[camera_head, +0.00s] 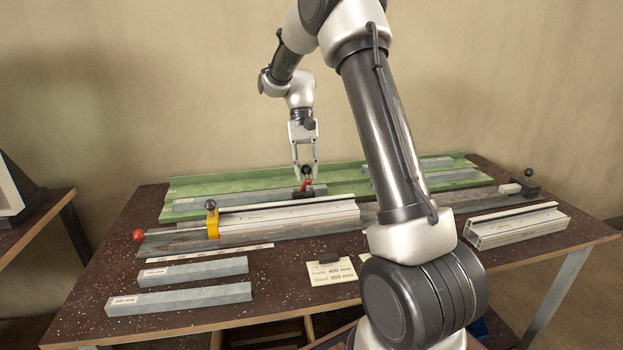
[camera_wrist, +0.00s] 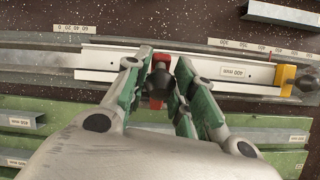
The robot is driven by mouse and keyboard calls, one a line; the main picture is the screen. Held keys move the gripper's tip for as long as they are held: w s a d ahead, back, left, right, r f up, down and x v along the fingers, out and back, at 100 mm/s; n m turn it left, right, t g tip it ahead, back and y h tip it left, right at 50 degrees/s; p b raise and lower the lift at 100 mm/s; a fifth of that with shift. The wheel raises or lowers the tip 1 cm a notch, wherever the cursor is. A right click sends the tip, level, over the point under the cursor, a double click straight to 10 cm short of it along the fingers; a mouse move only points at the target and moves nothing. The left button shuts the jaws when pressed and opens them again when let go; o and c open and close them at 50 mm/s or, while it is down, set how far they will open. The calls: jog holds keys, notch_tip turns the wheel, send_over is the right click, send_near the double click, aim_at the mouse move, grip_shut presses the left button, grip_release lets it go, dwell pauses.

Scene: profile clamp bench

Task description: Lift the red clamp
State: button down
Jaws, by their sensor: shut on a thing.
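The red clamp (camera_head: 307,184) with its black knob (camera_head: 306,170) is at the middle of the bench, by the back edge of the white profile. My gripper (camera_head: 305,171) points down over it, with its fingers on either side of the knob. In the wrist view the red clamp (camera_wrist: 161,60) shows between the green-padded fingertips of my gripper (camera_wrist: 161,72), which is shut on it, around the black knob (camera_wrist: 158,83). Whether the clamp touches the profile or hangs just above it, I cannot tell.
A white profile labelled 400 mm (camera_wrist: 232,71) lies on the grey rail, with a yellow clamp (camera_head: 212,220) at one end. A green tray (camera_head: 243,180) holds grey profiles behind. Loose grey profiles (camera_head: 180,299) lie front left, a white one (camera_head: 515,226) right.

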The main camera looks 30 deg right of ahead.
jog(key=w, duration=0.1)
jog(key=w+r, duration=0.1)
jog(key=shift+w+d, duration=0.3)
jog(key=shift+d, duration=0.1)
jog(key=shift+w+d+r, duration=0.1)
jog(key=shift+w+d, duration=0.05)
jog(key=shift+w, duration=0.4)
jog(key=shift+w+d, duration=0.15)
jog(key=shift+w, duration=0.4)
jog(key=shift+w+d+f, duration=0.2)
jog(key=shift+w, duration=0.55)
jog(key=shift+w+d+f, duration=0.2)
jog(key=shift+w+f, duration=0.05)
jog(key=shift+w, duration=0.45)
jog(key=shift+w+d+f, duration=0.2)
jog(key=shift+w, duration=0.55)
jog(key=c, duration=1.3)
grip_release()
jog(key=shift+w+f, duration=0.1)
jog(key=shift+o, duration=0.9)
